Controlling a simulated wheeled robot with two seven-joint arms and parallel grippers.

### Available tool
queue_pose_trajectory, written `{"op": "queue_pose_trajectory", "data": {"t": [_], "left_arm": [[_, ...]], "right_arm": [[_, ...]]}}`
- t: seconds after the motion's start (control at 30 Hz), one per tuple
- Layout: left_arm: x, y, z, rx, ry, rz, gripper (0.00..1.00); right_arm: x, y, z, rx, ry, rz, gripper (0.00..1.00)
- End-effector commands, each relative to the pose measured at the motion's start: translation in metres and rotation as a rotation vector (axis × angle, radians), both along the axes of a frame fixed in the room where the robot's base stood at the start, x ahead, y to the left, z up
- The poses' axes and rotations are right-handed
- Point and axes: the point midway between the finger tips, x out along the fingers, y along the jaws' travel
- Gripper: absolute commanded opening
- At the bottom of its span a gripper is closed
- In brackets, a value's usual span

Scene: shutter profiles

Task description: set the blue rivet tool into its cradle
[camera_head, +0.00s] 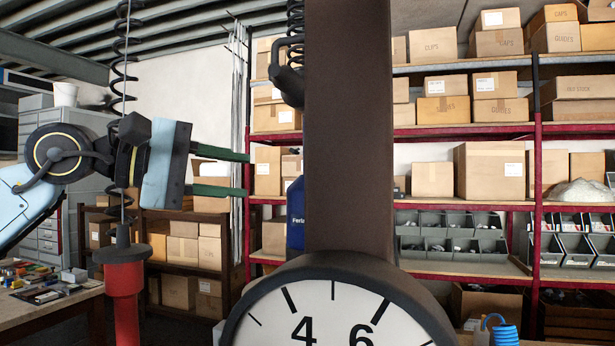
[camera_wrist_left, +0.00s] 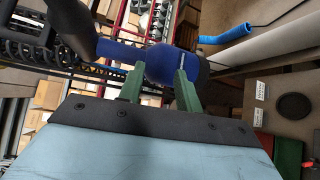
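The blue rivet tool (camera_head: 295,214) hangs upright below a dark coiled cord, partly hidden behind a wide brown post. In the left wrist view its blue body (camera_wrist_left: 170,64) lies just beyond and between the fingertips. My left gripper (camera_head: 248,174) is open, its two green fingers pointing right toward the tool with a gap before it. It also shows in the left wrist view (camera_wrist_left: 159,72), with nothing clearly held. My right gripper is in neither view. I cannot make out the cradle.
The brown post (camera_head: 348,130) and a large round dial (camera_head: 335,310) block the middle of the head view. A red tool (camera_head: 124,300) hangs from another coil below my left wrist. Shelves with boxes (camera_head: 490,170) stand behind. A cluttered bench (camera_head: 60,300) is at left.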

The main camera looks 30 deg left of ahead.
Motion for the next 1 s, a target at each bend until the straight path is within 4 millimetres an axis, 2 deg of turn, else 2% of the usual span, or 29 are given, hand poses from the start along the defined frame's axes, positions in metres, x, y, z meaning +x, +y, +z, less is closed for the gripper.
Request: {"op": "queue_pose_trajectory", "data": {"t": [0.03,0.2,0.5,0.7,0.97,1.0], "left_arm": [[0.008,-0.007,0.002,-0.001,0.003,-0.007,0.34],[0.039,-0.026,-0.001,-0.005,0.002,-0.008,0.34],[0.083,-0.053,-0.01,-0.007,0.002,-0.006,0.34],[0.094,-0.059,-0.013,-0.006,0.001,-0.003,0.34],[0.095,-0.059,-0.014,-0.006,0.002,-0.002,0.34],[0.095,-0.059,-0.014,-0.006,0.002,-0.002,0.32]], "right_arm": [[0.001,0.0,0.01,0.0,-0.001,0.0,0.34],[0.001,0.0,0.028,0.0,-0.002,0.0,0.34],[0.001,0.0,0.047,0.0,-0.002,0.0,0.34],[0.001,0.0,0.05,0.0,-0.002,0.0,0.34],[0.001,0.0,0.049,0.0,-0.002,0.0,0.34],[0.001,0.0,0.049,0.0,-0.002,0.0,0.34]]}}
